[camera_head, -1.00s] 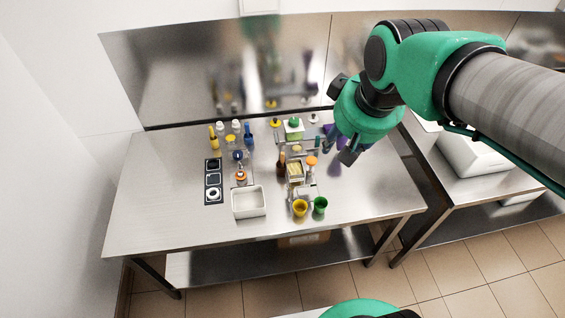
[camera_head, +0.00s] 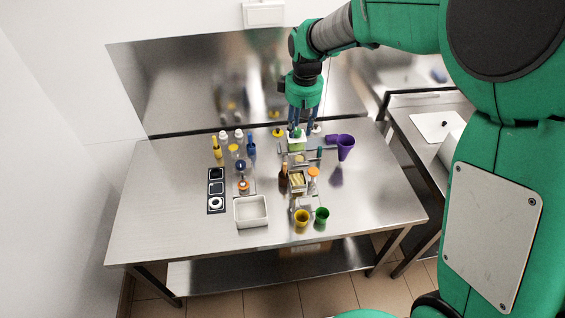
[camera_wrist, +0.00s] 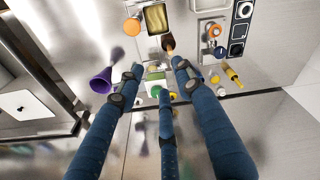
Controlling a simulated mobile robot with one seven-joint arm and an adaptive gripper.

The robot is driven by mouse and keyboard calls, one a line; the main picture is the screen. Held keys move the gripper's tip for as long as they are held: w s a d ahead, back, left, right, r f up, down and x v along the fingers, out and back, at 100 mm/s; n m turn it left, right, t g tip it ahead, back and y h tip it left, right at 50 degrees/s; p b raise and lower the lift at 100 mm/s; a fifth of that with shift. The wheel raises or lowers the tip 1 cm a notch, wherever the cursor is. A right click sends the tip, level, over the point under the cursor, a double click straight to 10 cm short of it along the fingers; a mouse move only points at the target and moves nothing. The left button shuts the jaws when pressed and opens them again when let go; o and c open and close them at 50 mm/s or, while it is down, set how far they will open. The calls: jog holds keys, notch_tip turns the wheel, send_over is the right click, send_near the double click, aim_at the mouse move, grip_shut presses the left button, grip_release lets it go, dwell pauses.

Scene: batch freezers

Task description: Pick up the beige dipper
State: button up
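My gripper (camera_head: 301,128) hangs fingers-down at the back of the steel table. It sits over a pale container with a green top (camera_head: 296,140). In the wrist view its three blue fingers (camera_wrist: 160,77) are spread apart, with the green-topped container (camera_wrist: 155,90) near their tips. Nothing is visibly held. I cannot pick out a beige dipper with certainty; small items beneath the fingers are partly hidden. A small tray with yellow-beige contents (camera_head: 298,180) stands nearer the front; it also shows in the wrist view (camera_wrist: 156,18).
Several bottles (camera_head: 238,137) stand at back left. A white bin (camera_head: 250,211), a yellow cup (camera_head: 302,217) and a green cup (camera_head: 322,215) are in front. A steel backsplash (camera_head: 230,90) rises behind. The table's right front is clear.

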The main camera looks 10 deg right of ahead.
aim_at(285, 163)
jog(key=w+a+f+n, duration=0.1)
jog(key=w+f, duration=0.3)
jog(key=f, duration=0.3)
jog(key=w+a+f+n+g, duration=0.1)
jog(key=w+f, duration=0.3)
jog(key=f, duration=0.3)
jog(key=shift+w+a+f+g+p, duration=0.3)
jog(key=shift+w+a+f+p, duration=0.05)
jog(key=shift+f+b, duration=0.45)
jog(key=shift+f, duration=3.85)
jog(key=shift+a+f+b, duration=0.1)
jog(key=shift+f+b, duration=0.3)
jog(key=shift+f, duration=2.15)
grip_shut()
